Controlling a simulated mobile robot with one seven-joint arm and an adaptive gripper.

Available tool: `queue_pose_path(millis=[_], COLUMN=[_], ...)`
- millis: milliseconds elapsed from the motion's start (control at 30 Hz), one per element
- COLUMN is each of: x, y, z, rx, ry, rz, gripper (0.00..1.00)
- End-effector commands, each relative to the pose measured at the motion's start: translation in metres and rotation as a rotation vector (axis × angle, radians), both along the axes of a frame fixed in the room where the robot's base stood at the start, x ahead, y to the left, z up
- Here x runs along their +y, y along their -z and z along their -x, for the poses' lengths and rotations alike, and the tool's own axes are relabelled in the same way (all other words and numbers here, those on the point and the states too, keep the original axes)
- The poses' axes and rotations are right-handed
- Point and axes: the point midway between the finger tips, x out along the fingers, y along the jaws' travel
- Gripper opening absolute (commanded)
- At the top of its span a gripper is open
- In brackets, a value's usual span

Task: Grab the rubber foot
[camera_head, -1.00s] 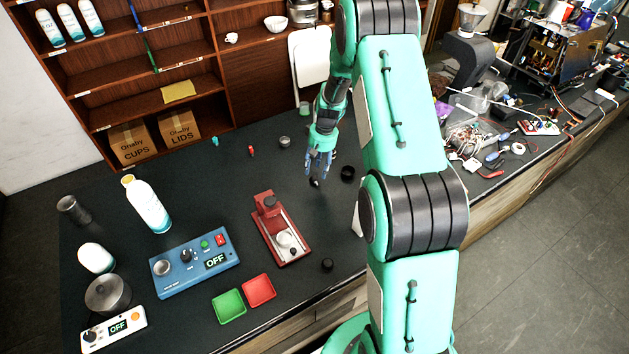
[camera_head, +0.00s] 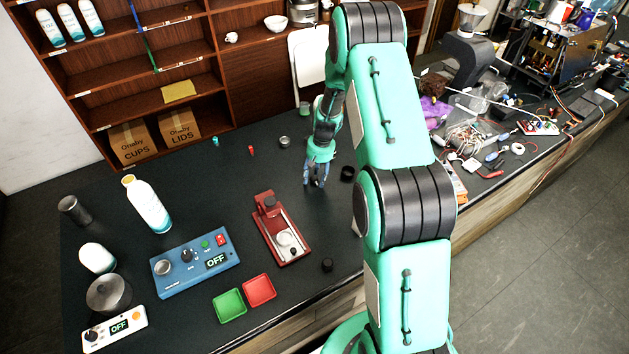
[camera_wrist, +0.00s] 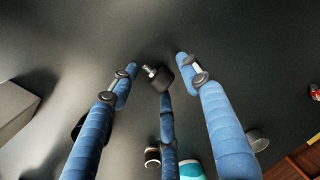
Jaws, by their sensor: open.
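The rubber foot (camera_wrist: 160,78), a small black piece with a short metal stud, lies on the dark counter in the wrist view. The stud points toward the upper left. My gripper (camera_wrist: 156,66) is open, with its blue fingers spread around the foot: one left, one right, and one below it in the picture. I cannot tell whether the lower finger touches it. In the head view my gripper (camera_head: 316,184) is low over the counter, right of the red press (camera_head: 281,228), and I cannot make out the foot there.
A black ring-like part (camera_head: 347,173) stands just right of my gripper. A small black knob-like piece (camera_head: 327,265) sits near the counter's front edge. A metal cup (camera_head: 285,141) and a small red part (camera_head: 251,150) are behind. The counter left of my gripper is mostly clear.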

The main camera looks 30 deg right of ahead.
Motion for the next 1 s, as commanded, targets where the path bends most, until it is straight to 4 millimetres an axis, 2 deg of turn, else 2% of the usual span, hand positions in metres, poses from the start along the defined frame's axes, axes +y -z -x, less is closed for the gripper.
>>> queue_pose_path(millis=[233, 467, 1000], x=[0.0, -0.0001, -0.0001], y=[-0.0001, -0.0001, -0.0048], z=[0.0, 0.0001, -0.0002], rx=[0.0, 0.0, 0.0], ry=[0.0, 0.0, 0.0], rz=[0.0, 0.0, 0.0], gripper=[0.47, 0.01, 0.0])
